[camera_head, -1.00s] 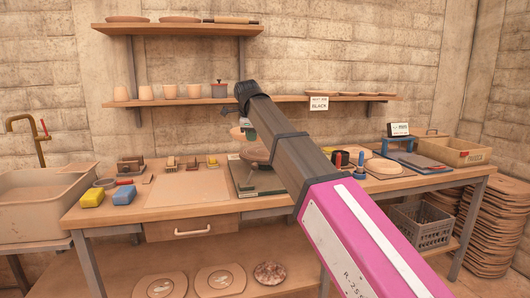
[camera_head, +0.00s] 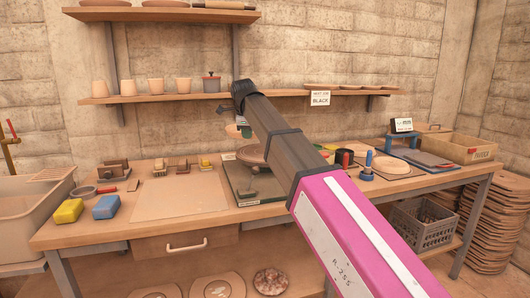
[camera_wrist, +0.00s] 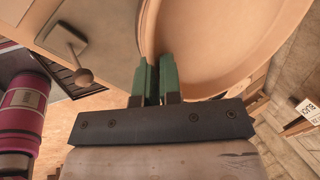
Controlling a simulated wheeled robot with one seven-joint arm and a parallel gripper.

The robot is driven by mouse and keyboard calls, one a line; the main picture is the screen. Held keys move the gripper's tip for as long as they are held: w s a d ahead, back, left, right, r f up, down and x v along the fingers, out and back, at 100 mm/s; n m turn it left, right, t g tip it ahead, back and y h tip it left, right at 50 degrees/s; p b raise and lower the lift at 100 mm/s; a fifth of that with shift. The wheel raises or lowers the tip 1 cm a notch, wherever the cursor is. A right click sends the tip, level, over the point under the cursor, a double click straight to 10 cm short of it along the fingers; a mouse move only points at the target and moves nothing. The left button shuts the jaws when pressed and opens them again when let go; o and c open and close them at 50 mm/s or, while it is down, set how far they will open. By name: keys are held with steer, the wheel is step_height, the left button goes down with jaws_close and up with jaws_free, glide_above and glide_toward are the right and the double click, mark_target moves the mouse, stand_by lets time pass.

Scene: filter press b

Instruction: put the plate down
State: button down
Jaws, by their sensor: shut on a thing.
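The plate is a tan-brown round dish with a raised rim, partly hidden behind my arm in the head view (camera_head: 250,154). It fills the upper right of the wrist view (camera_wrist: 225,35). My gripper (camera_wrist: 155,78) has green fingers shut on the plate's rim. In the head view the gripper (camera_head: 243,128) is mostly hidden by my arm. The plate appears over the back of a dark board (camera_head: 240,178) on the workbench; I cannot tell whether it touches anything below.
A small grey object (camera_head: 247,193) lies on the board. A bare pale mat (camera_head: 180,196) is left of it; yellow (camera_head: 68,211) and blue (camera_head: 106,207) blocks lie farther left. Blue-and-red tools (camera_head: 367,166) and a round tan disc (camera_head: 390,165) are right. Shelves hang behind.

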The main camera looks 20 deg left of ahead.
steer(key=w+d+f, duration=0.2)
steer(key=d, duration=0.1)
steer(key=w+d+f, duration=0.2)
steer(key=w+d, duration=0.1)
steer(key=shift+w+f, duration=0.15)
steer(key=shift+f, duration=2.25)
steer(key=c, duration=1.3)
jaws_free()
steer(key=shift+f, duration=0.1)
steer(key=v, duration=1.2)
